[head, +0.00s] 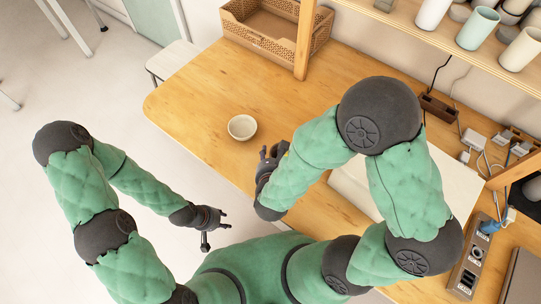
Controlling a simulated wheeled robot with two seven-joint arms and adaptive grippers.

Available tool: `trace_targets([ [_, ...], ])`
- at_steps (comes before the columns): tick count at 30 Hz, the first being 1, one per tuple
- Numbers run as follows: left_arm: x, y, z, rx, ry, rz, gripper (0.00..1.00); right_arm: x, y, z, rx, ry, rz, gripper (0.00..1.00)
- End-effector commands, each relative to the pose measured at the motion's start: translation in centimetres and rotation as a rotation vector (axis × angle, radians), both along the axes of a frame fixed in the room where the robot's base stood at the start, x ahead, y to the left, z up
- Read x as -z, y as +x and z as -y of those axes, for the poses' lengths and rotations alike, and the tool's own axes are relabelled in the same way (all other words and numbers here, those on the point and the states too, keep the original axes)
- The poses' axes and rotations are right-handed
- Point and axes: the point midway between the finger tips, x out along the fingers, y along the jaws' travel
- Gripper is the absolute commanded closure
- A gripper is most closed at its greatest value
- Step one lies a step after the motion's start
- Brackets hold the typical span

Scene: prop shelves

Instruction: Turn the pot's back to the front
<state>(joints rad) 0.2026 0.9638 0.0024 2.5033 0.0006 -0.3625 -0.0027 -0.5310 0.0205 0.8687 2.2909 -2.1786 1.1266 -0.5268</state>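A small cream round vessel (242,127), the only pot-like thing I can make out on the open table, stands upright with its opening facing up. Its front and back cannot be told apart from this view. My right gripper (271,152) is over the table just right of and below the vessel, apart from it. Its fingers are partly hidden by my arm, so I cannot tell whether it is open or holds anything. My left gripper (215,229) is off the table's front edge, below the vessel in the picture, with its fingers spread and empty.
The wooden table (190,100) is clear left of the vessel. A woven basket (262,38) stands at the back beside a wooden post (305,40). Cups (477,29) fill a shelf at upper right. A pale board (352,187) lies partly under my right arm.

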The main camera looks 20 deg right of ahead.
Motion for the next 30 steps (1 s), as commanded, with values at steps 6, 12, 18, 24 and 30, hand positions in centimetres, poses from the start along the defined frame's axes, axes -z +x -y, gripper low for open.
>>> trace_targets([
  [6,0.0,0.0,0.0,0.0,0.0,0.0,0.6,0.1,-0.1,0.0,0.0,-0.001,-0.002,0.56],
  [12,0.0,0.0,0.0,0.0,0.0,0.0,0.6,-0.5,-0.6,-0.3,-0.002,0.0,0.001,0.56],
  [18,0.0,0.0,0.0,0.0,0.0,0.0,0.6,-1.8,-2.5,-0.8,-0.006,0.0,0.002,0.56],
  [24,0.0,0.0,0.0,0.0,0.0,0.0,0.6,-3.1,-4.4,-1.3,-0.006,0.0,0.002,0.56],
  [30,0.0,0.0,0.0,0.0,0.0,0.0,0.6,-4.4,-6.2,-1.8,-0.006,0.001,0.003,0.56],
])
